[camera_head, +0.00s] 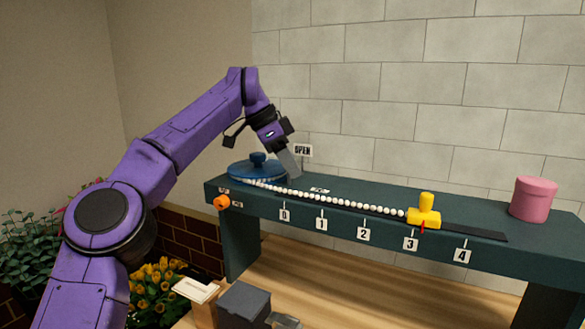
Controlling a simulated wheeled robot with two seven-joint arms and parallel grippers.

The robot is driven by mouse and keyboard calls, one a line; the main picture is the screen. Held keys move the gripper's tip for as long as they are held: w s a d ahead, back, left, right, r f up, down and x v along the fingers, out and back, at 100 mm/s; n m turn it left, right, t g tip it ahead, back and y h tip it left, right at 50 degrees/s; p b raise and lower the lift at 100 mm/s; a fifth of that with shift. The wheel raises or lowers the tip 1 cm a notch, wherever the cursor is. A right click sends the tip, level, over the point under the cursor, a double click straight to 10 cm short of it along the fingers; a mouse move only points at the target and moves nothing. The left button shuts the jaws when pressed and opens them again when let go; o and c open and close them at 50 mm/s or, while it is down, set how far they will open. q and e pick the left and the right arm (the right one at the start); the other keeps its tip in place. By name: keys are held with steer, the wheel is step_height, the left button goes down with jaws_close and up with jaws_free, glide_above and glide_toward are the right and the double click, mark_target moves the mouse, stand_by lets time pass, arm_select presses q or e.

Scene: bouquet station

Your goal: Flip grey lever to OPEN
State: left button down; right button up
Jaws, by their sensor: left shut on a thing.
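The grey lever (291,164) stands at the back left of the dark teal shelf, beside the blue round lid. It looks tilted, with its upper end toward the left. An OPEN sign (303,150) is just right of it. My left gripper (281,145) comes down from the upper left and is shut on the upper end of the lever. The black gripper body hides that end and the exact grip. My right gripper is not in view.
The teal shelf (300,212) holds a blue lid (257,168), a string of white beads (340,200), a yellow slider (425,212) near label 3 and a pink canister (533,199). An orange knob (221,202) is on its front. Yellow flowers (155,285) and a dark box (243,303) are below.

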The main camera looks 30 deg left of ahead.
arm_select(q)
steer(key=shift+a, duration=0.1)
stand_by(0.4)
steer(key=c, duration=1)
jaws_free()
steer(key=p+v, duration=0.5)
steer(key=v, duration=0.5)
steer(key=shift+a, duration=0.35)
steer(key=shift+r, duration=0.1)
steer(key=shift+s, duration=0.1)
